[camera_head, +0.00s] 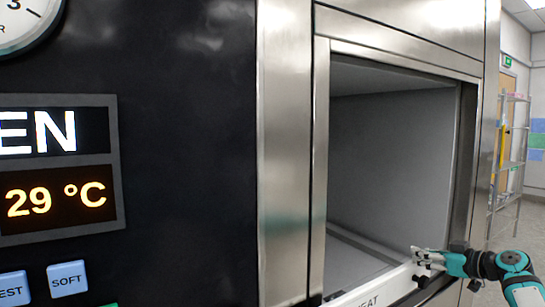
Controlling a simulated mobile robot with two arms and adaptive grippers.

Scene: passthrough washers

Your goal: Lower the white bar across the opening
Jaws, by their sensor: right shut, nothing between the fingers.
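The white bar (375,287) lies at the bottom of the washer opening (390,170), running from the lower middle up toward the right. Dark lettering shows on it, and its near end is cut off by the picture's lower edge. The opening above it is clear and shows a grey inner chamber. My right gripper (424,260) is at the bar's right end, shut with nothing between its fingers. It overlaps the bar in the picture; I cannot tell whether it touches. My left gripper is not in view.
A black control panel (190,150) fills the left side, with a display reading 29 °C (55,200) and a SOFT button (67,279). A steel frame (285,150) borders the opening. A wire rack (508,165) stands at the far right.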

